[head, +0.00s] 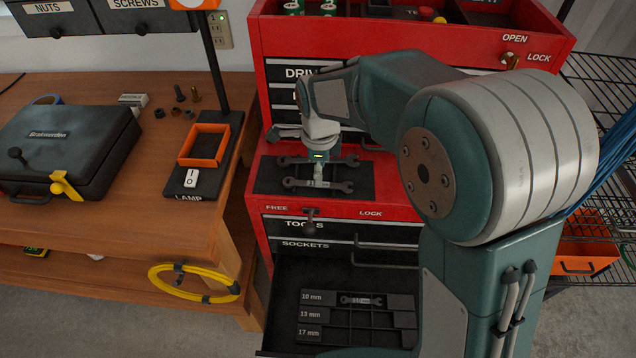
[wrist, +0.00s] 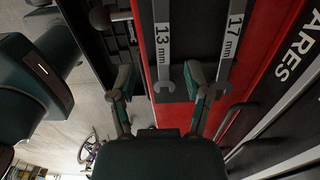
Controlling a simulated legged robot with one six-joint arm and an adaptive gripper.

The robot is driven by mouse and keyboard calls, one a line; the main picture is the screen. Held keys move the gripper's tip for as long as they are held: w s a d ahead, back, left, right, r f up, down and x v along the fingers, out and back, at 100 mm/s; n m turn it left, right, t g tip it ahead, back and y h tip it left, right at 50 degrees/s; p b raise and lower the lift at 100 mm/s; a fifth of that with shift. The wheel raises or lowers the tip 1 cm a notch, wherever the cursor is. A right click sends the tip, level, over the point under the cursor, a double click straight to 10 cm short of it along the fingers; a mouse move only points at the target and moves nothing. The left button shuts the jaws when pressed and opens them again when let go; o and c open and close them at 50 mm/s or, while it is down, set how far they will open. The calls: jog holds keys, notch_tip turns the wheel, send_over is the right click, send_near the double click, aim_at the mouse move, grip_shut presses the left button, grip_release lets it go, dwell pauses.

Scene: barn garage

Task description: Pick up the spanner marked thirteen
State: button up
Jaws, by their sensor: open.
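The 13 mm spanner (wrist: 163,45) is grey and lies flat on a black mat (head: 364,185), its marking readable in the wrist view. It is the nearer of two spanners in the head view (head: 296,183). The 17 mm spanner (wrist: 234,35) lies parallel behind it (head: 348,160). My gripper (head: 319,182) points down over the mat, and its fingers hide the middle of the nearer spanner. In the wrist view my gripper (wrist: 158,78) is open, with the 13 mm spanner's open end between the fingertips and the 17 mm to the right. Contact cannot be told.
Below the mat, an open drawer holds a labelled rack (head: 322,332) with a small spanner (head: 361,300) in the 10 mm slot; the 13 and 17 mm slots look empty. A red tool chest (head: 283,45) rises behind. The workbench (head: 90,225) at left carries a black case (head: 70,140).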

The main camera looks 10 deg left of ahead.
jog(key=f, duration=0.3)
jog(key=shift+w+f, duration=0.25)
jog(key=shift+f, duration=0.15)
grip_shut()
jog(key=shift+r, duration=0.1)
